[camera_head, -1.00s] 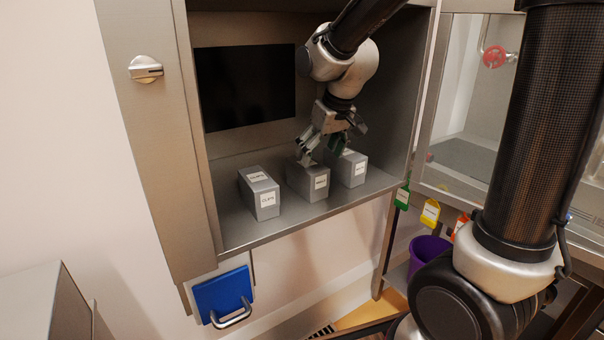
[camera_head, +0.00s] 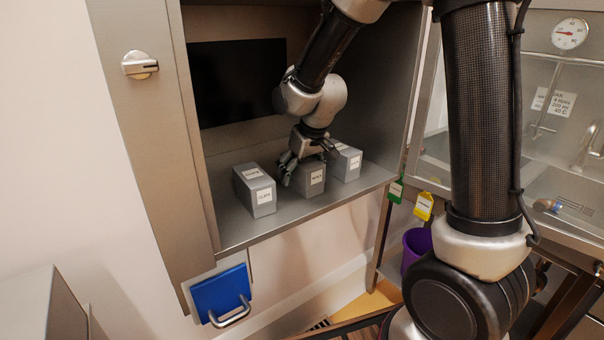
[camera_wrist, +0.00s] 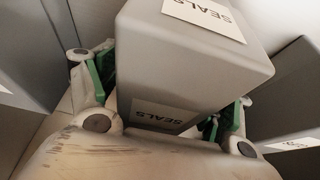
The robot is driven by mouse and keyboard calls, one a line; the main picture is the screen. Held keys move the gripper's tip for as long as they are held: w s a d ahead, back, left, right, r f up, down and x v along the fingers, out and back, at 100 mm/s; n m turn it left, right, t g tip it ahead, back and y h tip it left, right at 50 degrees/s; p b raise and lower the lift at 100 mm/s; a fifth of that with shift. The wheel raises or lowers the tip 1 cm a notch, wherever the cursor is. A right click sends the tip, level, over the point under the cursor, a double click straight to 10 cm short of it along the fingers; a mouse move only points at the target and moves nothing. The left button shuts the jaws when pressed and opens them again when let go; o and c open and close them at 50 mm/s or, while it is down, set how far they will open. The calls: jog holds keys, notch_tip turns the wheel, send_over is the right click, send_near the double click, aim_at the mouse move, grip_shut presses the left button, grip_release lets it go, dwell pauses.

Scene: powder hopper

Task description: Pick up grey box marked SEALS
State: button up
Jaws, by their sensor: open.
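The grey box marked SEALS (camera_wrist: 190,75) fills the middle of the wrist view, with white labels on two faces. In the head view it is the middle box (camera_head: 309,181) on the metal shelf. My gripper (camera_head: 308,165) is over this box from above, and it also shows in the wrist view (camera_wrist: 165,105). Its green-padded fingers are open, one on each side of the box. I cannot tell whether the pads touch it. The gripper hides the top of the box in the head view.
Another grey labelled box (camera_head: 256,190) stands to the left and a third (camera_head: 345,163) to the right, both close by. The shelf (camera_head: 232,228) lies inside a metal cabinet with side walls. A blue panel with a handle (camera_head: 221,296) hangs below.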

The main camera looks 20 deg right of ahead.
jog(key=shift+f, duration=0.25)
dwell(0.4)
jog(key=c, duration=1)
